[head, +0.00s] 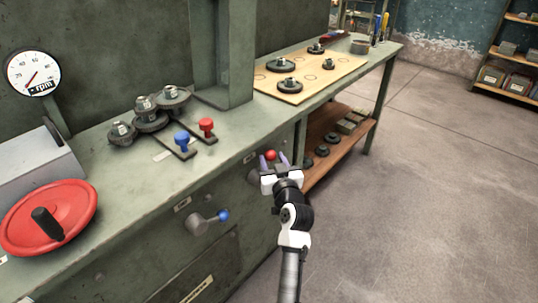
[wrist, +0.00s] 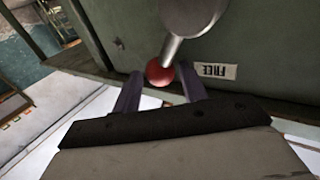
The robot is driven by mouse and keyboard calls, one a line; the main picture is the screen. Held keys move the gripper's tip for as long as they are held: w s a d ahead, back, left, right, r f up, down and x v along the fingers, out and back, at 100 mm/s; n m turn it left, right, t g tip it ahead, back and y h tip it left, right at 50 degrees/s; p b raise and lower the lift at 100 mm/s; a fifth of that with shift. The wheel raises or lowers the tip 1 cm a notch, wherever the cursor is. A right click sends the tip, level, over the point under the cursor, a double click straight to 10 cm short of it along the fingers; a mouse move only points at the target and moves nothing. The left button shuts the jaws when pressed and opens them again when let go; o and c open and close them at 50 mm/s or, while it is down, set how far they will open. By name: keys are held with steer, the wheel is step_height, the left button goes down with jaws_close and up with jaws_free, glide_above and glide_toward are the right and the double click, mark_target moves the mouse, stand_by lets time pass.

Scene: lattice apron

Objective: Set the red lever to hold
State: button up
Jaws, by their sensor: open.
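The red lever's ball knob (head: 271,155) shows at the front face of the green machine, just beyond my gripper (head: 274,162). In the wrist view the red knob (wrist: 160,73) sits at the end of a grey metal shaft (wrist: 190,22). My gripper (wrist: 159,78) is open, with one finger on each side of the knob. I cannot tell whether either finger touches it. A white label (wrist: 215,71) beside the knob seems to read "FREE". No hold label is readable, and my gripper hides part of the lever in the head view.
A blue-knobbed lever (head: 223,215) sticks out of the front face to the left. Small red (head: 206,125) and blue (head: 182,138) knobs stand on the top, near stacked gears (head: 150,118). A red handwheel (head: 48,217) is at far left. The floor at right is clear.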

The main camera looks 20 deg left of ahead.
steer(key=shift+w+a, duration=0.2)
steer(key=shift+w, duration=0.05)
steer(key=shift+c, duration=0.3)
jaws_close()
